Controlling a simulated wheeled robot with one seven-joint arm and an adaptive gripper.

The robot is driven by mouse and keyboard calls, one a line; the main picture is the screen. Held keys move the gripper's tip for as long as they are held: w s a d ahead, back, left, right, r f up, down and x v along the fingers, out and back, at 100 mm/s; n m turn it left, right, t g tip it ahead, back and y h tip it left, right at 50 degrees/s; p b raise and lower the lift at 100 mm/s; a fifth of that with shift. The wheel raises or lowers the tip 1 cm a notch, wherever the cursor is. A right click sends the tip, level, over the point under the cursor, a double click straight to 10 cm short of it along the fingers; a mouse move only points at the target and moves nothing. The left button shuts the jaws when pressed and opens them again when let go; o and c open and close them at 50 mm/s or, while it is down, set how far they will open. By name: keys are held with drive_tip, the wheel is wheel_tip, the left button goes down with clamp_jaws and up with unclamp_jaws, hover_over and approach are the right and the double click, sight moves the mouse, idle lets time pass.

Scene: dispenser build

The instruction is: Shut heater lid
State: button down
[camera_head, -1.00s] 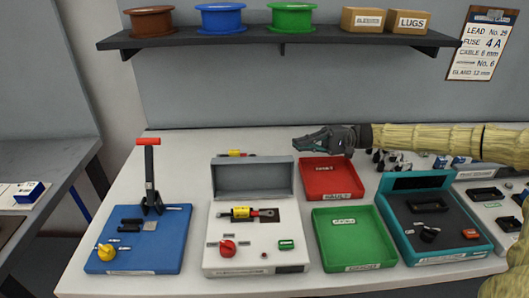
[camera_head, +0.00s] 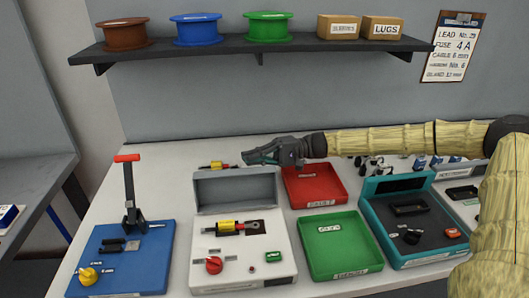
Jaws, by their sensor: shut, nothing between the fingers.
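The heater is the white station (camera_head: 207,284) in the middle of the table. Its grey lid (camera_head: 235,189) stands open, upright at the station's back edge. My gripper (camera_head: 244,157) is shut and empty. It reaches in from the right and points left, just above and seemingly behind the right half of the lid's top edge. I cannot tell whether it touches the lid.
A red tray (camera_head: 318,201) and a green tray (camera_head: 350,269) stand right of the heater, then a teal station (camera_head: 432,259). Left is a blue base (camera_head: 152,270) with an upright red-handled lever (camera_head: 130,190). Another yellow piece (camera_head: 213,166) lies behind the lid. A shelf (camera_head: 290,52) hangs above.

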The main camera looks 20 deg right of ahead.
drive_tip(key=shift+s+a+r+p, duration=0.2)
drive_tip(key=shift+s+r+p, duration=0.05)
drive_tip(key=shift+s, duration=0.6)
drive_tip(key=shift+s+a+r+p, duration=0.15)
drive_tip(key=shift+s+r+p, duration=0.05)
drive_tip(key=shift+s, duration=0.65)
